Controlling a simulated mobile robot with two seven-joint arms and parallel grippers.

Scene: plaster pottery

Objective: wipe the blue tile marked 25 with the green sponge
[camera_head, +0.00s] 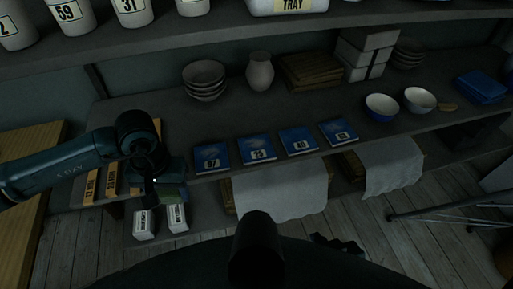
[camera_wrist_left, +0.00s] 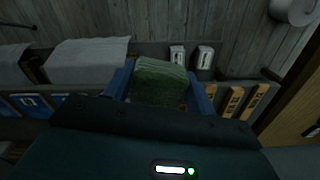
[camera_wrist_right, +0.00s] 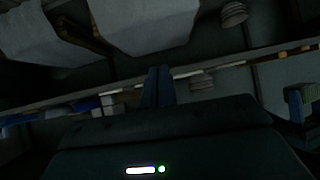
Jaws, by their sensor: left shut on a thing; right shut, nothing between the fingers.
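My left gripper (camera_head: 168,190) is shut on the green sponge (camera_wrist_left: 160,80), one finger on each side of it in the left wrist view. In the head view the sponge (camera_head: 174,193) is dim and partly hidden by the gripper, left of the blue tiles. The blue tile that appears to be marked 25 (camera_head: 257,148) is the second from the left in a row on the shelf, apart from the sponge. My right gripper (camera_wrist_right: 157,87) is shut and empty in the right wrist view, away from the tiles.
Other blue tiles (camera_head: 212,157) flank it, with labels hard to read. Bowls (camera_head: 204,78), a vase (camera_head: 260,71) and more bowls (camera_head: 382,106) stand behind and right. Wooden number blocks (camera_head: 111,180) lie at left. A cloth (camera_head: 281,190) hangs below. The shelf between tiles and bowls is clear.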

